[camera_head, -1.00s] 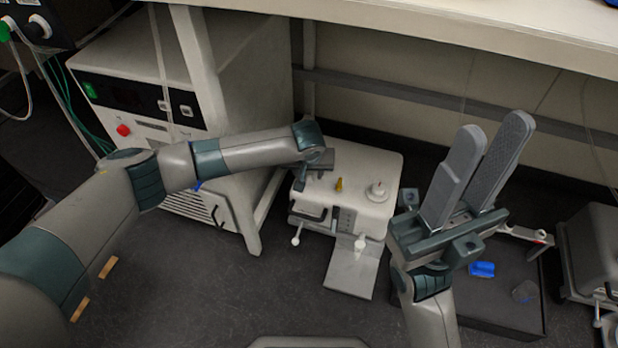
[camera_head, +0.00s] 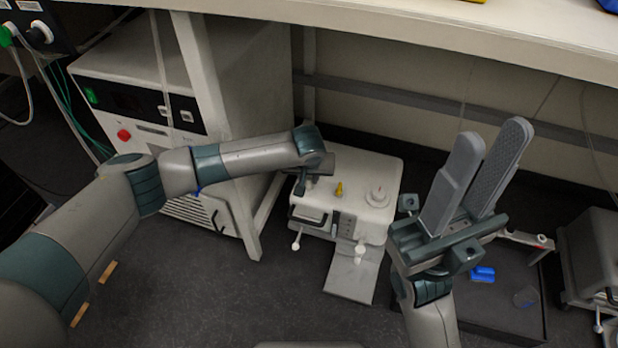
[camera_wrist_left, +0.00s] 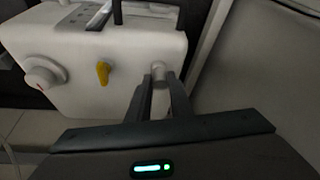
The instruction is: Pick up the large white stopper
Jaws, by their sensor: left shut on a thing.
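My left gripper (camera_wrist_left: 159,82) reaches down over the top of the white shaker unit (camera_head: 365,165), at its left side. Its two fingers are shut on a pale, upright cylindrical piece, which looks like the large white stopper (camera_wrist_left: 160,71). The stopper stands at the unit's top surface; whether it is clear of that surface cannot be told. In the head view the wrist mostly hides it. My right gripper (camera_head: 491,135) is open and empty, its fingers pointing up, to the right of the unit.
A yellow piece (camera_head: 339,189) and a white round knob (camera_head: 378,196) stand on the unit, beside the stopper. A large white machine (camera_head: 150,70) stands at the left. A dark tray (camera_head: 500,315) with a blue piece (camera_head: 483,274) lies at the right.

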